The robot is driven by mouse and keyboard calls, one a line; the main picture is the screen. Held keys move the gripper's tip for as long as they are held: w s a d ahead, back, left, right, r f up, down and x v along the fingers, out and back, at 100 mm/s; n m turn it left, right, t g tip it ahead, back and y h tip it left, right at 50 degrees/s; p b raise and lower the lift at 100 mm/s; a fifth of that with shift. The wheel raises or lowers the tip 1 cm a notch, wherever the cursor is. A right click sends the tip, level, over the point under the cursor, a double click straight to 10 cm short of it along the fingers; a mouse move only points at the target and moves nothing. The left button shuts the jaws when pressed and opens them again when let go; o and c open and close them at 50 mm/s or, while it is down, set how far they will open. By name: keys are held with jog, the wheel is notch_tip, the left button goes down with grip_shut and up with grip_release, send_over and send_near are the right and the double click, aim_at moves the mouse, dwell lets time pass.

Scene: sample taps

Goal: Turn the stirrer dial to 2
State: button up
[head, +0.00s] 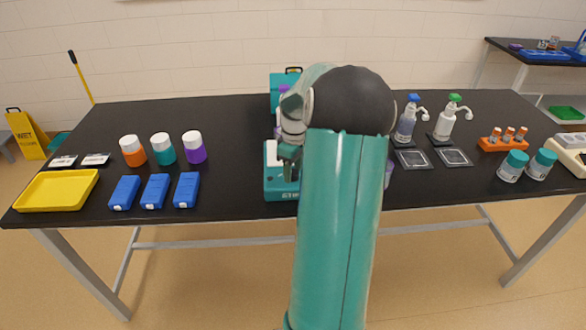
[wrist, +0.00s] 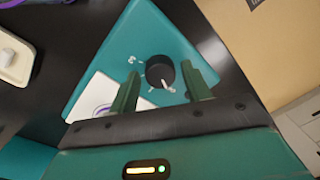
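The stirrer (head: 283,193) is a teal box with a white top plate, standing near the front edge of the black table, partly hidden by my arm in the head view. In the wrist view its teal front face (wrist: 150,30) carries a black round dial (wrist: 160,72) with a white pointer line, pointing toward the lower right of the picture. My gripper (wrist: 165,88) is open, with one green finger on each side of the dial. I cannot tell whether the fingers touch it.
Blue boxes (head: 155,191), a yellow tray (head: 57,190) and coloured-label jars (head: 163,148) stand to the left. Pump bottles (head: 445,120), dark square pads (head: 412,159), an orange rack (head: 502,142) and teal-lidded jars (head: 513,166) stand to the right. The table front between them is clear.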

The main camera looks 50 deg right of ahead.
jog(key=c, duration=0.7)
jog(key=shift+m, duration=0.3)
jog(key=m, duration=1.2)
jog(key=shift+m+t, duration=0.3)
jog(key=shift+m+h, duration=0.3)
jog(key=shift+m, duration=1.9)
